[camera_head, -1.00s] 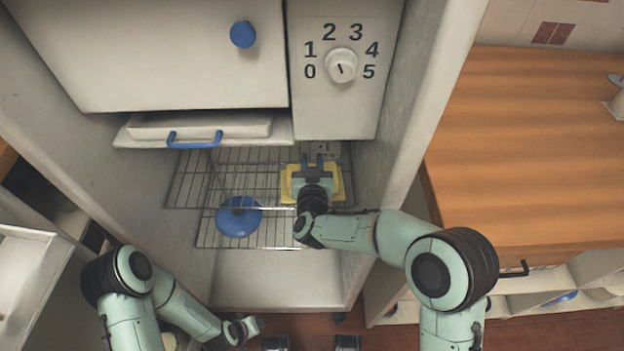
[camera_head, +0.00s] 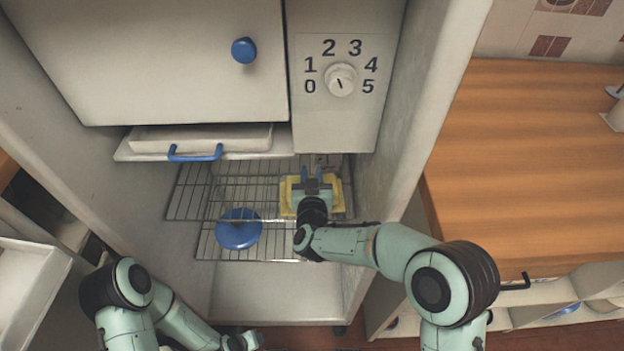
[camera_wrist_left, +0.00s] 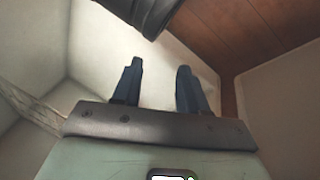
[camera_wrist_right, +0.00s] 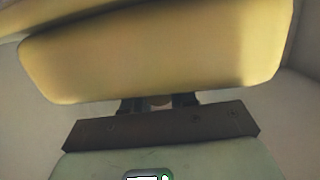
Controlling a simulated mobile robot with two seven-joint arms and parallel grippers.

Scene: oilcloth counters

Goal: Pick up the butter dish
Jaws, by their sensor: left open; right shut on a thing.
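The yellow butter dish (camera_head: 288,198) is on the right part of the wire rack, inside the fridge-like cabinet. My right gripper (camera_head: 312,174) reaches in over it and is shut on it; the gripper hides the dish's middle. In the right wrist view the dish's yellow side (camera_wrist_right: 150,55) fills the upper part, right in front of the fingers, and hides the fingertips. I cannot tell whether the dish touches the rack. My left gripper (camera_wrist_left: 157,88) is open and empty, low in front of the cabinet.
A white tray with a blue handle (camera_head: 195,154) sits above the rack. The cabinet's right wall (camera_head: 385,160) is close to my right arm. A wooden counter (camera_head: 530,170) stands right.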

